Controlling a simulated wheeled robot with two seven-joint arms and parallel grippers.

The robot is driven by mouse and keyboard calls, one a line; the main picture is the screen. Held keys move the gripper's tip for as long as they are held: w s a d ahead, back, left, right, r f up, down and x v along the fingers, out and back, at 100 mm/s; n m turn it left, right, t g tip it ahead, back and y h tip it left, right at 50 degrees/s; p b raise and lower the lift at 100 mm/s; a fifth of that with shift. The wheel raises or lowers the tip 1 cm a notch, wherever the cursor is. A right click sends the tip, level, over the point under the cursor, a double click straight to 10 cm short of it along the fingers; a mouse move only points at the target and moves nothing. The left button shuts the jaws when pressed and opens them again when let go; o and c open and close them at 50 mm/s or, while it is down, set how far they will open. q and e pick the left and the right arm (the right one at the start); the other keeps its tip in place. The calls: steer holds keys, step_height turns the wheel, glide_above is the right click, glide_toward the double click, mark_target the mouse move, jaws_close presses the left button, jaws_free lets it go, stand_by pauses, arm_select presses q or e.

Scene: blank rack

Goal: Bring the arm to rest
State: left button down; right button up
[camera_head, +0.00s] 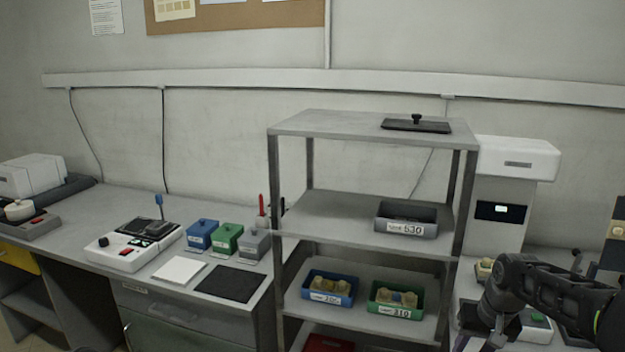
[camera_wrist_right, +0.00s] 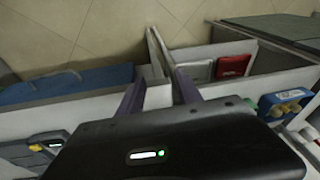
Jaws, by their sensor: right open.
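My right arm (camera_head: 560,292) comes in from the right edge in the head view, bent in front of the bench right of the grey shelf rack (camera_head: 365,238). My right gripper (camera_head: 486,340) hangs down at the bottom edge, partly cut off. In the right wrist view its two fingers (camera_wrist_right: 160,90) stand apart with no object seen held between them. The rack holds a grey bin (camera_head: 406,229) marked 530 on an upper shelf. A blue bin (camera_head: 329,297) and a green bin (camera_head: 396,310) with pale pieces stand below. My left gripper is not seen.
A dark lid (camera_head: 416,125) lies on the rack top. A white machine (camera_head: 505,190) stands behind my right arm.

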steer(key=s+a+f+n+y, duration=0.1)
steer(key=s+a+f+y, duration=0.15)
steer(key=a+f, duration=0.7)
steer(key=s+a+f+y, duration=0.1)
steer(key=s+a+f, duration=0.3)
steer(key=a+f, duration=0.5)
steer(key=s+a+f, duration=0.3)
steer(key=s+f, duration=0.1)
steer(key=s, duration=0.3)
steer(key=s+a+f+g+p, duration=0.1)
steer(key=s+a+f, duration=0.2)
steer(key=s, duration=0.5)
steer(key=s+a+f, duration=0.4)
steer(key=s, duration=0.3)
steer(key=shift+s+f+g+p, duration=0.3)
steer(key=shift+f+g+p, duration=0.1)
